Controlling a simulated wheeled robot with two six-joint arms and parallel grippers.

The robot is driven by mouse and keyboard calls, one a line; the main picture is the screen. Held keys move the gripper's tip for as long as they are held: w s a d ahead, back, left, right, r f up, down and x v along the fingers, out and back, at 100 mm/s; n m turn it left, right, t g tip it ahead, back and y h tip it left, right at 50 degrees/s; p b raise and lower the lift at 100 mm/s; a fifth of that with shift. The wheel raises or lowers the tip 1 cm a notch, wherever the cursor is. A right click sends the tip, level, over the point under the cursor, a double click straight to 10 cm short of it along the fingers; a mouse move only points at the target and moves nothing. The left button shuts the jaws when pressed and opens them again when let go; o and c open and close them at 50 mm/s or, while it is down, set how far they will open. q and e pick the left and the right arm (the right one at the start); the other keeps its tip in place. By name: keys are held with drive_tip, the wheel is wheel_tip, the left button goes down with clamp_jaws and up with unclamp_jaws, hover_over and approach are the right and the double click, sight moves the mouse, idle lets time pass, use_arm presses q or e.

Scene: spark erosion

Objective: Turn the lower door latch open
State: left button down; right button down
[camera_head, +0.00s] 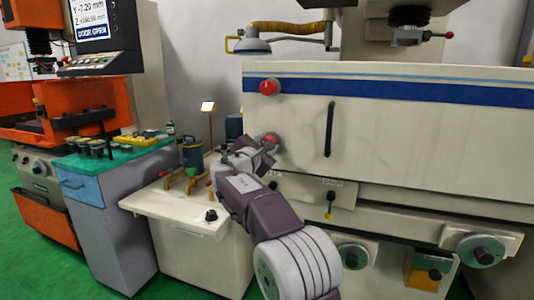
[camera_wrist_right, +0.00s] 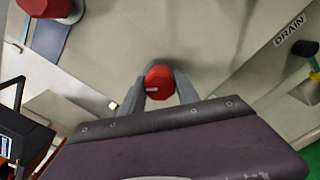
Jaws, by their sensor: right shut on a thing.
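The lower door latch is a red knob (camera_head: 271,138) at the left edge of the machine's cream door (camera_head: 420,130). It also shows in the right wrist view (camera_wrist_right: 159,80). My right gripper (camera_head: 268,144) is at this latch, with one grey finger on each side of the red knob, and is shut on it. In the right wrist view, the fingers of my right gripper (camera_wrist_right: 160,86) flank the knob. My left gripper is not in view.
A black vertical handle (camera_head: 330,129) stands on the door, right of the latches. Below the door are a drain valve (camera_head: 330,198) and round dials (camera_head: 483,250).

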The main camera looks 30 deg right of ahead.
drive_tip(key=m+b, duration=0.2)
drive_tip(key=m, duration=0.2)
drive_tip(key=shift+f+m+b, duration=0.15)
drive_tip(key=shift+m+b, duration=0.15)
drive_tip(key=shift+b, duration=0.1)
drive_tip(key=shift+m+b, duration=0.9)
drive_tip(key=shift+m, duration=1.3)
drive_tip(key=c, duration=0.9)
unclamp_jaws()
